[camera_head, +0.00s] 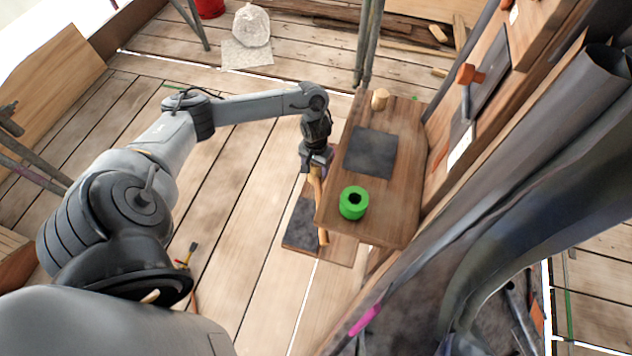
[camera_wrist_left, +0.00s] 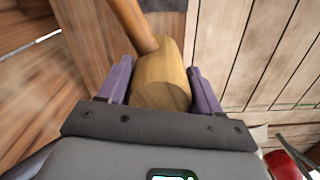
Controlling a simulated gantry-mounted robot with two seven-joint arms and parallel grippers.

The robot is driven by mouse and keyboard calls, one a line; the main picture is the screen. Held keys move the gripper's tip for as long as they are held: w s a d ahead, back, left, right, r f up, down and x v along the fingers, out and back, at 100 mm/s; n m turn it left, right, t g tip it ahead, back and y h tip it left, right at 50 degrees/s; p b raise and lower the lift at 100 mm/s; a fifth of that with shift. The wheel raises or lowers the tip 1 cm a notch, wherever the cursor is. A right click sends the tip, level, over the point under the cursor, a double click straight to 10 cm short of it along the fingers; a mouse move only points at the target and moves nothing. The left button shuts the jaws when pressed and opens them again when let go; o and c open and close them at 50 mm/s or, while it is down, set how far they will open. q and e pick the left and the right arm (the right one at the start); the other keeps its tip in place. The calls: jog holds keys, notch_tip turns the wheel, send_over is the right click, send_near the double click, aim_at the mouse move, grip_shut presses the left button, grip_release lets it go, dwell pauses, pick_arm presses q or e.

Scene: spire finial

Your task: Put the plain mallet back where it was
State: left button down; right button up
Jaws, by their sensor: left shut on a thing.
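The plain mallet (camera_head: 316,188) is pale wood and hangs below my left gripper (camera_head: 318,158), beside the left edge of the wooden shelf. My left gripper's purple fingers stand on either side of the mallet's barrel-shaped head (camera_wrist_left: 161,82) in the left wrist view, shut on it. The handle (camera_wrist_left: 131,25) points away from the gripper, downward toward a lower board with a dark mat (camera_head: 299,228). Whether the handle's end touches that board cannot be told. My right gripper is not in view.
The shelf (camera_head: 333,197) carries a green ring-shaped roll (camera_head: 353,203), a dark pad (camera_head: 370,152) and a small wooden piece (camera_head: 379,99). An orange-headed tool (camera_head: 469,76) is at the right. Upright poles (camera_head: 368,45) stand behind. The plank floor (camera_head: 240,190) left of the shelf is mostly clear.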

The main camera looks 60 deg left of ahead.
pick_arm(q)
jog(key=shift+w+f+b, duration=0.1)
jog(key=shift+f+b, duration=0.55)
jog(key=shift+f, duration=0.9)
notch_tip(320, 180, down, 4)
jog(key=shift+r+b, duration=0.1)
jog(key=shift+b, duration=1)
jog(key=shift+c, duration=0.9)
grip_release()
notch_tip(320, 180, up, 12)
jog(key=p, duration=0.6)
jog(key=shift+a, duration=0.1)
